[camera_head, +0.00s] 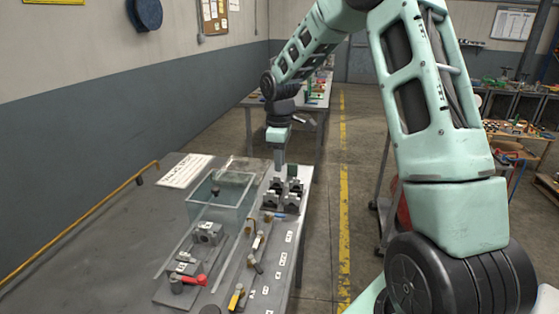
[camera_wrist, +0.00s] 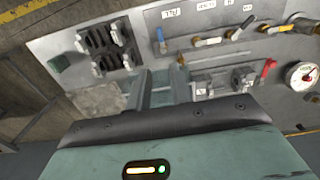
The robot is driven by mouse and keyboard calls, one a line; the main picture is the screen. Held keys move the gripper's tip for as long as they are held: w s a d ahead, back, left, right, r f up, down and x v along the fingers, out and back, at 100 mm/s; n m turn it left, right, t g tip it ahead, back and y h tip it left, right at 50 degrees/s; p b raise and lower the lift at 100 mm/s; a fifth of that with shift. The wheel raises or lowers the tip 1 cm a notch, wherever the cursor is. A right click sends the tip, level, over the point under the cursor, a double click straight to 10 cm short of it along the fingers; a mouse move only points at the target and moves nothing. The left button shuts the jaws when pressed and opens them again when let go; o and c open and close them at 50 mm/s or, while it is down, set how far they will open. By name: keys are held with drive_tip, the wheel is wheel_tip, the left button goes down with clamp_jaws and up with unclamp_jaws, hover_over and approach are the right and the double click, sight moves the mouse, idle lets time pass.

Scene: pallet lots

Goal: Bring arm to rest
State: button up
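My arm reaches forward from the right side of the head view, bent high and then down to the left over a grey workbench (camera_head: 110,230). My gripper (camera_head: 279,166) points down at the bench's far right part, close to a group of dark clamp-like fixtures (camera_head: 284,194). In the wrist view my gripper's fingers (camera_wrist: 160,90) show as grey-green shapes beyond the palm. I cannot make out a clear gap between them, and no held object is visible. The dark fixtures (camera_wrist: 107,45) also show there, to the left of the fingers. Whether the fingertips touch anything is unclear.
A clear-walled box (camera_head: 221,194) stands on the bench left of my gripper. Nearby are a red-handled device (camera_head: 190,281), several small levers (camera_head: 236,297) and a white label sheet (camera_head: 185,171). A second table (camera_head: 315,100) stands behind. Floor with a yellow line (camera_head: 344,220) lies right of the bench.

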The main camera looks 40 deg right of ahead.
idle(0.3)
drive_tip(key=s+a+r, duration=0.2)
drive_tip(key=s+a, duration=0.4)
drive_tip(key=a, duration=0.6)
drive_tip(key=s+a+r, duration=0.1)
drive_tip(key=s+a, duration=0.5)
drive_tip(key=a, duration=0.6)
drive_tip(key=s+a, duration=0.4)
drive_tip(key=s, duration=0.5)
drive_tip(key=s+a, duration=0.4)
drive_tip(key=s, duration=0.5)
drive_tip(key=shift+s+y, duration=0.2)
drive_tip(key=shift+y, duration=0.1)
drive_tip(key=shift+f, duration=0.1)
